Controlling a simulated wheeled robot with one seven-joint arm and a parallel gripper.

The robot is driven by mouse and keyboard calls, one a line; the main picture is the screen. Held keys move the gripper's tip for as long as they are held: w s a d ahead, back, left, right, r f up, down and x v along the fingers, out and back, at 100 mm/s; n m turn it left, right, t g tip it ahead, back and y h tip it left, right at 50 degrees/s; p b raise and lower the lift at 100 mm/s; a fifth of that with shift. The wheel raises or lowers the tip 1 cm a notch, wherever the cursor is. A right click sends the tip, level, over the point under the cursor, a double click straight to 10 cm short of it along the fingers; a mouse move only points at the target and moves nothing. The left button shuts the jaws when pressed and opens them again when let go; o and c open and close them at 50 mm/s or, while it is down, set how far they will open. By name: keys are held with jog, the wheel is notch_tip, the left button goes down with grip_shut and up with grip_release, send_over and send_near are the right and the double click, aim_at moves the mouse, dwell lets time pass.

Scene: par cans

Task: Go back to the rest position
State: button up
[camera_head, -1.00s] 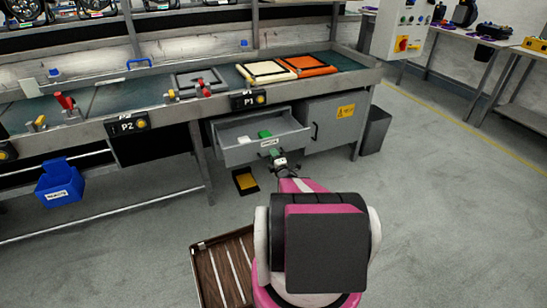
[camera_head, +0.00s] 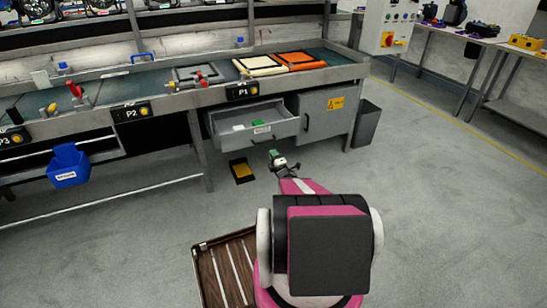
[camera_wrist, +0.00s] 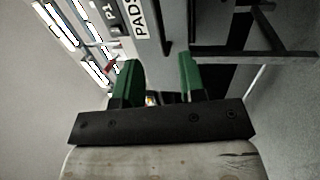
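My gripper (camera_head: 277,159) is in front of the open drawer, apart from it, over the floor. In the wrist view its two green fingers (camera_wrist: 156,82) stand wide apart with nothing held between them. The grey drawer (camera_head: 281,128) under the workbench is pulled open, with a green item (camera_head: 257,123) and a white item (camera_head: 239,127) inside. In the wrist view, the drawer front with its label reading PADS (camera_wrist: 145,20) shows beyond the fingers.
The workbench (camera_head: 215,87) runs across the back with frames on top. A blue bin (camera_head: 69,167) hangs at left. A yellow pedal-like item (camera_head: 241,171) lies on the floor. A grey waste bin (camera_head: 367,124) stands right of the cabinet (camera_head: 330,116). The floor at right is clear.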

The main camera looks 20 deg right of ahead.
jog(key=shift+r, duration=0.1)
jog(key=s+a+r+m+g, duration=0.3)
jog(key=s+a+m+g, duration=0.5)
jog(key=a+m+g, duration=0.1)
jog(key=s+a+r+m+g, duration=0.4)
jog(key=s+a+m+g, duration=0.4)
jog(key=a+g, duration=0.3)
jog(key=shift+s+a+r+m, duration=0.2)
jog(key=shift+a+m, duration=0.3)
jog(key=shift+a, duration=0.5)
jog(key=shift+d, duration=0.1)
dwell(2.6)
